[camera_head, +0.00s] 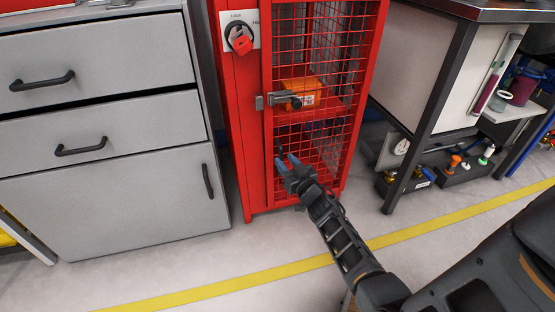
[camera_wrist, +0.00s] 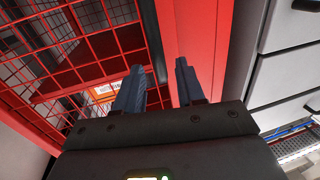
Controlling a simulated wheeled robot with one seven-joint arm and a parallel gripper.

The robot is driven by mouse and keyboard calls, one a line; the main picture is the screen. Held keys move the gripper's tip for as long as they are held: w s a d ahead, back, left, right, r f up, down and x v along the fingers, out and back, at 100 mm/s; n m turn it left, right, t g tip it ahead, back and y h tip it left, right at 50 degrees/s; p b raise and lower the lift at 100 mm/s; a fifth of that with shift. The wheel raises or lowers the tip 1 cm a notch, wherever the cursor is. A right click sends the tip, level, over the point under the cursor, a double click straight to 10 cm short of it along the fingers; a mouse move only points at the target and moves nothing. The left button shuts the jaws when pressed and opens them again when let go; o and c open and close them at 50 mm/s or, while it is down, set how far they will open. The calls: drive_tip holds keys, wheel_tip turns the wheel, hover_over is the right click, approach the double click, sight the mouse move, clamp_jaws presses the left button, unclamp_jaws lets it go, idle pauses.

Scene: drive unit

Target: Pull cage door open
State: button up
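The red cage (camera_head: 249,140) stands upright in the middle of the head view. Its red mesh door (camera_head: 335,50) faces me; I cannot tell whether it is fully shut or slightly ajar. A grey latch bar with a black knob (camera_head: 297,103) crosses the door's left edge. My gripper (camera_head: 280,158) is below the latch, in front of the lower mesh near the door's left edge. In the wrist view its two fingers (camera_wrist: 159,78) are apart with nothing between them. The mesh (camera_wrist: 60,65) and red frame (camera_wrist: 202,40) lie beyond them. Contact with the door is unclear.
A red lock switch (camera_head: 241,40) is on the cage's left post. An orange box (camera_head: 300,88) sits inside. A grey drawer cabinet (camera_head: 100,120) stands left and a workbench (camera_head: 432,90) right. The floor in front is clear, with a yellow line (camera_head: 235,284).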

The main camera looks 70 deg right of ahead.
sight(282, 157)
drive_tip(key=shift+b+x, duration=0.45)
drive_tip(key=shift+x, duration=1.7)
clamp_jaws()
